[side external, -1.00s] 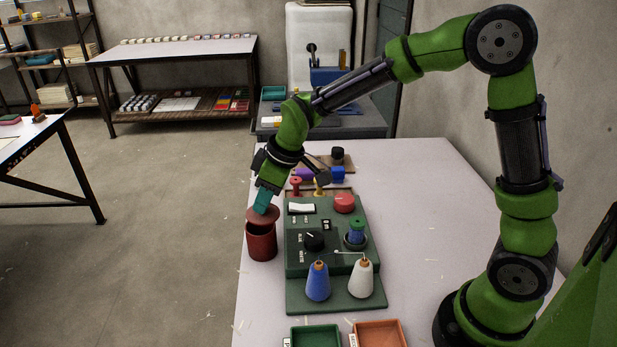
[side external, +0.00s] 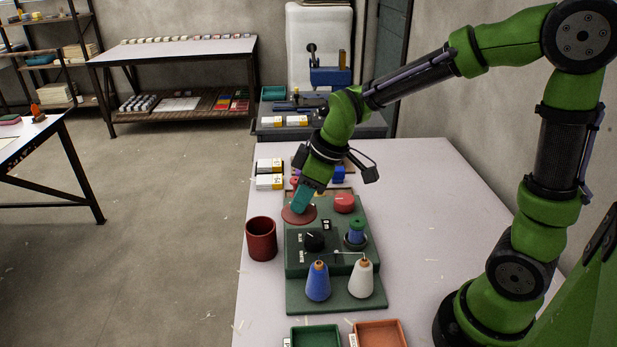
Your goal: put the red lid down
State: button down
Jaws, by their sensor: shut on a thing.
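The red lid (side external: 298,215) is a flat round disc. My gripper (side external: 301,207) is shut on it from above, with its teal fingers pointing down. The lid is over the left back part of the green machine panel (side external: 297,265); I cannot tell whether it touches the panel. The red pot (side external: 261,240) stands open at the table's left edge, left of the panel, with its dark inside showing. The fingertips partly hide the lid's top.
The panel carries a red knob (side external: 344,203), a black knob (side external: 314,241) and blue (side external: 318,283) and white (side external: 361,279) cones. Small boxes (side external: 269,182) lie behind it. Green (side external: 315,338) and orange (side external: 379,335) trays are in front. The table (side external: 420,210) is clear at right.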

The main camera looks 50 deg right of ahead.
jog(key=w+d+f, duration=0.2)
jog(key=w, duration=0.5)
jog(key=w+d+f, duration=0.1)
jog(key=w, duration=0.7)
jog(key=f, duration=0.6)
jog(key=shift+w+d+f, duration=0.2)
jog(key=shift+f, duration=2.1)
jog(key=shift+f, duration=0.15)
jog(key=c, duration=1)
grip_release()
